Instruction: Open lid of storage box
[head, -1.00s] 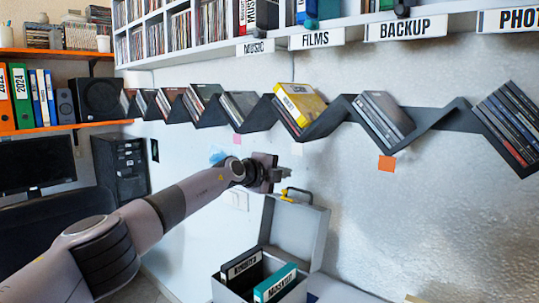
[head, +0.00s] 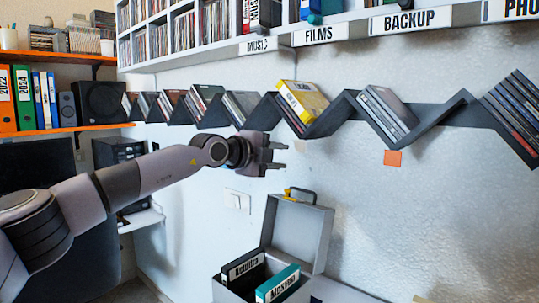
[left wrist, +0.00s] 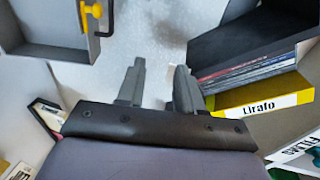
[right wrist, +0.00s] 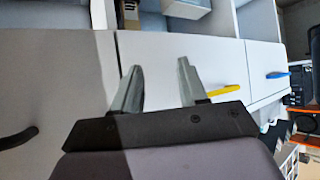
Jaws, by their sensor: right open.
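The grey storage box (head: 225,287) stands at the lower middle of the head view, holding black and teal cases. Its lid (head: 297,232) is raised upright at the back, with a dark handle (head: 300,194) and a yellow latch (head: 288,191) on its upper edge. The lid also shows at the top left of the left wrist view (left wrist: 60,25). My left gripper (head: 283,157) is open and empty, above the lid and apart from it. My right gripper (right wrist: 159,66) is open and empty before pale drawer fronts, out of the head view.
A dark zigzag wall shelf (head: 335,118) with discs and a yellow case (head: 302,101) runs just above my left gripper. White shelves (head: 350,32) with labels hang higher. A wall switch (head: 237,201) is left of the lid. Yellow (right wrist: 225,91) and blue (right wrist: 277,75) handles show in the right wrist view.

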